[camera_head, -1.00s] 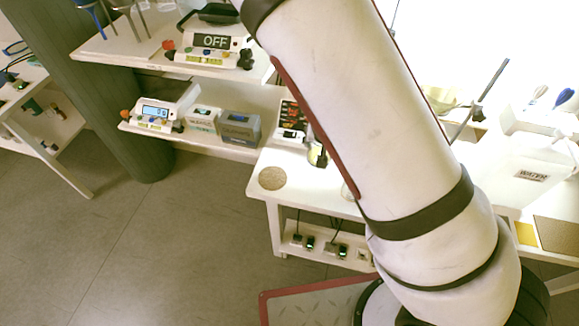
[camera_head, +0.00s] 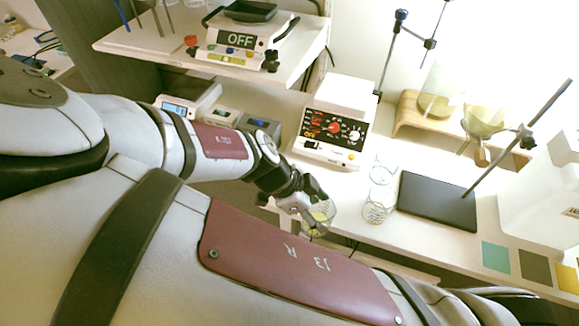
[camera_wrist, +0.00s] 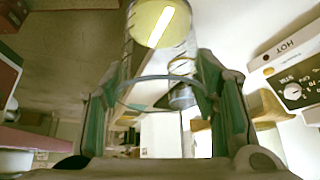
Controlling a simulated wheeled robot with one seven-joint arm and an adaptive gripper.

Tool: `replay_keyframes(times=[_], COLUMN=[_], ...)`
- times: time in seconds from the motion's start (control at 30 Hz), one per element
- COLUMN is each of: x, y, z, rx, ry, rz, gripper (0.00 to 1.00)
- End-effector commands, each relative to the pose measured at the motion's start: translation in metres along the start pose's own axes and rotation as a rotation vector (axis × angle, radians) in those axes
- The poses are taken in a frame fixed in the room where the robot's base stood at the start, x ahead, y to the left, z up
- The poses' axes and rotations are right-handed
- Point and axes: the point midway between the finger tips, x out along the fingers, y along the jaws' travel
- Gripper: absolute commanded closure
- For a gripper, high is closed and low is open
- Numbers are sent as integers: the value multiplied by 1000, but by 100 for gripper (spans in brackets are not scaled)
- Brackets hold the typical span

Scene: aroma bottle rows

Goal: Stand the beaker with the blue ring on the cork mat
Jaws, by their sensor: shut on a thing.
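My gripper (camera_head: 308,200) is shut on a clear beaker (camera_head: 319,218) with yellow liquid, near the front edge of the white table. In the wrist view the same beaker (camera_wrist: 158,24) is between the two green-padded fingers of my gripper (camera_wrist: 158,85). A thin bluish-grey band curves across the glass there; I cannot tell for sure that it is the blue ring. The round cork mat is not visible now; my arm covers that part of the table in the head view. Whether the beaker touches the table is unclear.
Two clear glass vessels (camera_head: 378,206) stand right of my gripper, beside a black plate (camera_head: 437,200). A hot plate (camera_head: 332,130) stands behind. A stand with a slanted rod (camera_head: 515,140) and a wooden rack (camera_head: 408,110) are further right. Shelves with scales are at the left.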

Motion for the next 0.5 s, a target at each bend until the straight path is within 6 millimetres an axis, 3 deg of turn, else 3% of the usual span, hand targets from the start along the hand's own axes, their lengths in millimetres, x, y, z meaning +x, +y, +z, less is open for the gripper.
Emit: replay_keyframes(times=[0.5], x=[-10], y=[-108], z=[44], rx=[2], ry=[1], rz=[-1], gripper=[78])
